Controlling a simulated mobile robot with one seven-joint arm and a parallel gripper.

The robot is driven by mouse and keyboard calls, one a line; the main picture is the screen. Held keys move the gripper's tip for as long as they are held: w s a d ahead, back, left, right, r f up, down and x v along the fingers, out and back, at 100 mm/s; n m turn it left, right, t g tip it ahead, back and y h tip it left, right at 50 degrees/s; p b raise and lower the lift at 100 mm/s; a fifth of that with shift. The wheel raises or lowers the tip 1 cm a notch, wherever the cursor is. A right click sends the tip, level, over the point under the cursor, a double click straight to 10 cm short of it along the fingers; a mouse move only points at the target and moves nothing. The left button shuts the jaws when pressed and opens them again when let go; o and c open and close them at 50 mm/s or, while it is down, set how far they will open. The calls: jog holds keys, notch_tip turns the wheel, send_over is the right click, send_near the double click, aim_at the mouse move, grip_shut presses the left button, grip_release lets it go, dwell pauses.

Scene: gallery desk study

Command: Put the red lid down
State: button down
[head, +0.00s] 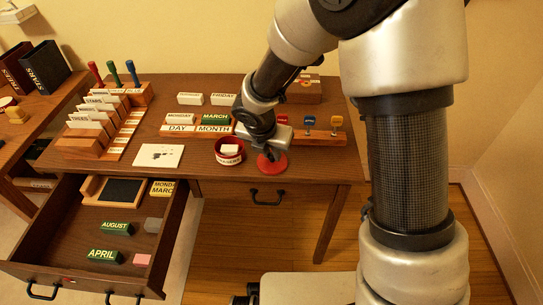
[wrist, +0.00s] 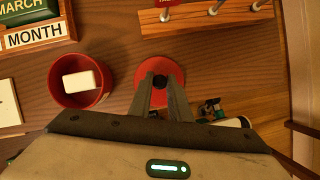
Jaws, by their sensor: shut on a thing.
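The red lid (head: 272,164) is a flat red disc over the front part of the desk top, right of the red tub (head: 229,158). In the wrist view the lid (wrist: 148,68) shows under my gripper (wrist: 160,82), whose fingers are shut on its dark knob. My gripper also shows in the head view (head: 268,148), straight above the lid. I cannot tell whether the lid touches the wood or hangs just above it. The red tub, also in the wrist view (wrist: 64,96), is open on top with a white block (wrist: 82,81) inside.
A wooden rack with keys (head: 318,138) stands behind the lid. The DAY/MONTH block holder (head: 196,132) is behind the tub. A white card (head: 158,155) lies at left. An open drawer (head: 80,265) with green blocks juts out at front left. The desk's front edge is close to the lid.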

jog(key=shift+f, duration=0.15)
jog(key=c, duration=1.6)
grip_release()
jog(key=shift+c, duration=0.2)
